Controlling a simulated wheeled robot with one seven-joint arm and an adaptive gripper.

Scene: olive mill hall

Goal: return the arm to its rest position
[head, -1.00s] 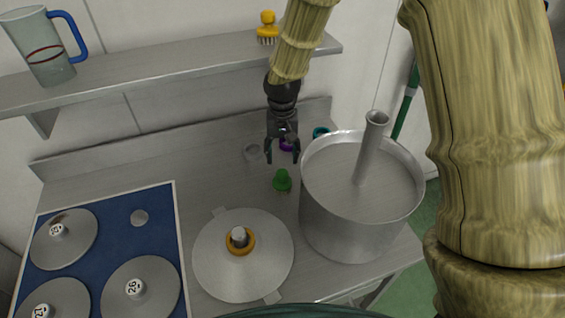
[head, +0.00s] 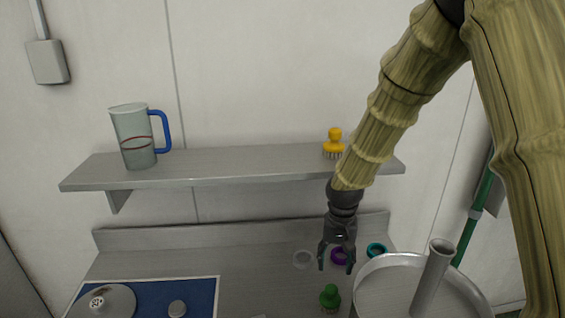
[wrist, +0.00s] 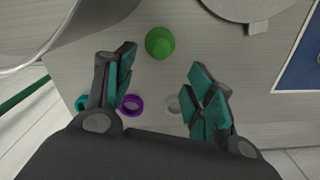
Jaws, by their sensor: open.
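My gripper (head: 337,258) hangs from my arm above the steel worktop, with its fingers pointing down. In the wrist view my gripper (wrist: 160,85) has its two teal-padded fingers spread apart, with nothing held between them. A green-topped object (head: 330,297) stands on the worktop just below the gripper in the head view. It also shows beyond the fingertips in the wrist view (wrist: 160,43).
A steel pot (head: 390,290) with an upright tube stands right of the gripper. Purple (head: 339,256), teal (head: 376,250) and clear (head: 303,259) rings lie on the worktop. A shelf (head: 240,168) above holds a jug (head: 134,138) and a yellow brush (head: 334,143).

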